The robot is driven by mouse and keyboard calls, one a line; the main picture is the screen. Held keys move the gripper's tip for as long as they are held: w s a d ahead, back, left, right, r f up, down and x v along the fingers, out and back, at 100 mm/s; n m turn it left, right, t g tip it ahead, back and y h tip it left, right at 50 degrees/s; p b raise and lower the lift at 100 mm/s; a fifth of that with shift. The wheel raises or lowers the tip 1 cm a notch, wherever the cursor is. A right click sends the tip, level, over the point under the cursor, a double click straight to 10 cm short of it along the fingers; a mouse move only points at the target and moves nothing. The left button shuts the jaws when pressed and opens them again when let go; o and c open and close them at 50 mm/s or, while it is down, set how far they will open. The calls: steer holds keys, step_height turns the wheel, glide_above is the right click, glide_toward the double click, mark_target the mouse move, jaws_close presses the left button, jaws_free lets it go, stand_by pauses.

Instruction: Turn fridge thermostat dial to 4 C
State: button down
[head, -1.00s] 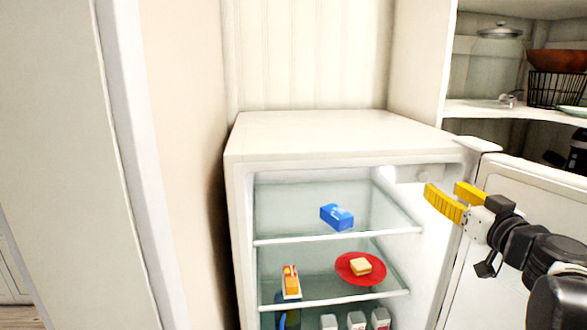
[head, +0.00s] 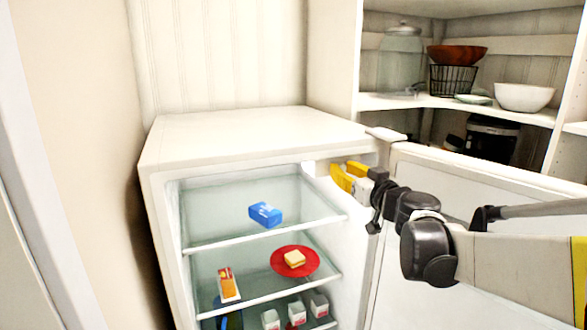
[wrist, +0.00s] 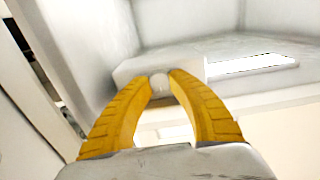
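The fridge (head: 250,130) stands with its door (head: 470,200) swung open to the right. A white thermostat housing sits at the top right inside it, mostly behind my gripper in the head view. In the wrist view the housing (wrist: 190,62) is a pale block with a small round dial (wrist: 160,84) facing me. My gripper (head: 340,170) is at the housing. The yellow fingertips of my gripper (wrist: 161,76) stand on either side of the dial, with a narrow gap between them. I cannot tell whether they press on it. No dial markings are readable.
On the glass shelves are a blue box (head: 265,214), a red plate (head: 312,268) with a sandwich, an orange-and-white carton (head: 228,284) and small white cartons (head: 270,319). The open door is close to my arm on the right. Corner shelves (head: 420,102) hold bowls and a basket.

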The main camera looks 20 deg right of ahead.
steer(key=m+b, duration=0.1)
steer(key=m, duration=0.1)
steer(key=shift+f+m, duration=0.1)
steer(key=shift+m, duration=0.2)
steer(key=shift+m+b, duration=0.4)
steer(key=shift+m, duration=0.7)
steer(key=c, duration=1.2)
jaws_free()
steer(key=s, duration=1.2)
steer(key=shift+d, duration=0.25)
steer(key=shift+o, duration=0.2)
steer(key=shift+w, duration=0.1)
